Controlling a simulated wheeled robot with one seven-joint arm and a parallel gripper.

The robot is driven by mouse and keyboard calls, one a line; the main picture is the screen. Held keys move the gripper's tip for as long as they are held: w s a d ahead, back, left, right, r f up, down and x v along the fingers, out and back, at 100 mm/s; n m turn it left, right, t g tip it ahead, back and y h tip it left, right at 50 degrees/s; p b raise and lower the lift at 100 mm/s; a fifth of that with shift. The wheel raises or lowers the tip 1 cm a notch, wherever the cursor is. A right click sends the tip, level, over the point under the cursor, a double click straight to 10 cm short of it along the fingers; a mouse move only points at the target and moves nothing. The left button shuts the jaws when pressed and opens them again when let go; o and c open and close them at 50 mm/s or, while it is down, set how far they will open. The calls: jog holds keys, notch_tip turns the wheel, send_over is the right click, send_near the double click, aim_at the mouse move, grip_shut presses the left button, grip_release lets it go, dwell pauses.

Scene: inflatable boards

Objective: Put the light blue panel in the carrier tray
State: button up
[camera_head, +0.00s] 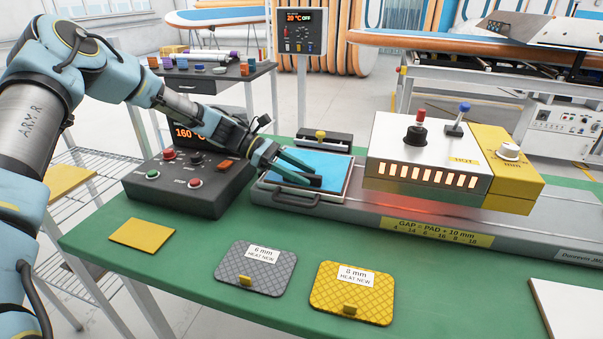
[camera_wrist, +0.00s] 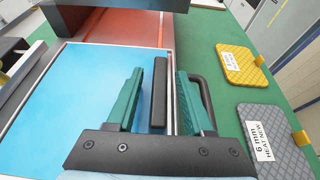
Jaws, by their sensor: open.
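The light blue panel (camera_head: 325,163) lies flat within the pale rim of the carrier tray (camera_head: 349,178), on the grey rail left of the heater. In the wrist view the panel (camera_wrist: 85,90) fills the left side, with the pale tray rim (camera_wrist: 171,60) along its right edge. My gripper (camera_head: 314,173) is over the tray's near edge, with its green fingers apart. In the wrist view a black bar stands between the fingers (camera_wrist: 160,75), apparently not pinched. The tray's dark loop handle (camera_head: 295,200) sticks out at the near side. Whether the fingers touch anything is unclear.
A white and yellow heater (camera_head: 428,160) with a red glow beneath stands over the rail to the right. A control box (camera_head: 188,180) is close on the left. A grey pad (camera_head: 257,270) and a yellow pad (camera_head: 350,293) lie on the green table in front.

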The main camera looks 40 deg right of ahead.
jog(key=b+v, duration=0.3)
jog(key=v, duration=0.9)
jog(key=shift+b, duration=0.3)
jog(key=shift+a+f, duration=0.1)
jog(key=s+a+m+t+y, duration=0.1)
jog(key=a+t, duration=0.3)
jog(key=a, duration=1)
jog(key=s+a+f+m+t+y, duration=0.1)
jog(key=s+a+m+t+y, duration=0.1)
jog(key=a, duration=1.2)
jog(key=s+a+m+t+y, duration=0.2)
jog(key=a+m+t+y, duration=0.2)
jog(key=a, duration=1.1)
jog(key=t, duration=0.2)
jog(key=shift+f+m+t, duration=0.35)
jog(key=shift+m+t, duration=0.05)
